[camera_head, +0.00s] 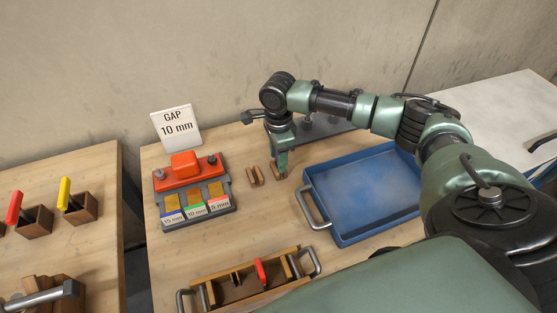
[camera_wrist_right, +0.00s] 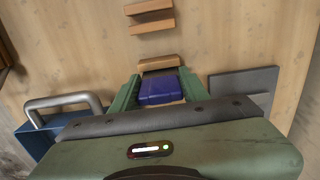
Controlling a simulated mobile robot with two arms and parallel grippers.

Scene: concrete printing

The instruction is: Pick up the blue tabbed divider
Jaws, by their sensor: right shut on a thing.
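The blue tabbed divider shows in the right wrist view as a dark blue piece (camera_wrist_right: 160,90) between the two green fingers of my right gripper (camera_wrist_right: 157,88). The gripper is shut on it, with a finger on each side. In the head view my right gripper (camera_head: 281,160) points down near the table top, left of the blue tray, and hides the blue piece. A small wooden block (camera_wrist_right: 158,62) lies just beyond the blue piece; I cannot tell whether they touch. My left gripper is not in view.
Two wooden slats (camera_head: 254,175) stand left of the gripper. The blue tray (camera_head: 330,232) is close on its right. A red-topped holder (camera_head: 188,168), a "GAP 10 mm" sign (camera_head: 177,126) and a wooden box (camera_head: 222,300) with a red tab share the table. Red- and yellow-tabbed blocks (camera_head: 80,212) stand farther left.

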